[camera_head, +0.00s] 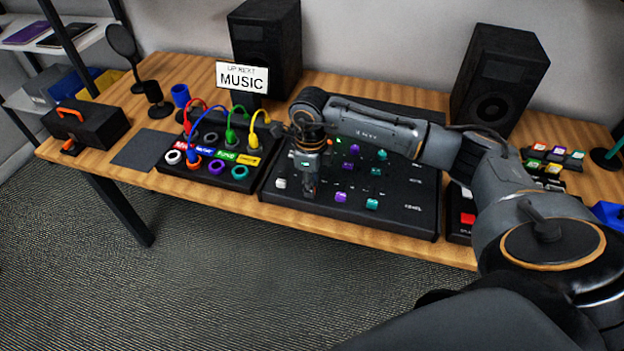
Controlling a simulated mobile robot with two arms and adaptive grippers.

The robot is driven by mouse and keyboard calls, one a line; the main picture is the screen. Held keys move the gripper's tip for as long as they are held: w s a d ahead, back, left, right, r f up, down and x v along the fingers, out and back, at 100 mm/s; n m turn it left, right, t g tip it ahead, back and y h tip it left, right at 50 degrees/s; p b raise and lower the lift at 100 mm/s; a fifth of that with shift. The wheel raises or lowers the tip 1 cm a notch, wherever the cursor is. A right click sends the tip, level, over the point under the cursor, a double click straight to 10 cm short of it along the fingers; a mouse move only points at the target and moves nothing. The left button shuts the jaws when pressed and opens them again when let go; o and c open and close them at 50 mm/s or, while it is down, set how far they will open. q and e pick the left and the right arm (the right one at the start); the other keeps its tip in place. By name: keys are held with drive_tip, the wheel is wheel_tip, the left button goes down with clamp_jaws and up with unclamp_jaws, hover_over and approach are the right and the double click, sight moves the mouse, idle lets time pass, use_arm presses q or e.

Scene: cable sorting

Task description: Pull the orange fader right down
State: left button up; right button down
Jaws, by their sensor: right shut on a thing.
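The black mixer panel (410,208) lies on the wooden table with several coloured caps on it. My right gripper (309,192) points down over the panel's left part, shut on a fader cap low on the panel. A white cap (280,183) is just left of the gripper. A purple cap (340,196) and a teal cap (372,204) are to its right, near the front edge. My left gripper is not in view.
A patch box (212,176) with red, blue, green and yellow cables stands left of the panel. Two black speakers (265,48) (497,80) and a MUSIC sign (242,77) stand behind. A black toolbox (92,124) is far left. My right arm crosses the panel's back right.

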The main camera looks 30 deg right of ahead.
drive_tip(key=c, duration=1.3)
unclamp_jaws()
drive_tip(key=shift+w, duration=0.1)
wheel_tip(320, 180, up, 12)
drive_tip(key=shift+r, duration=0.1)
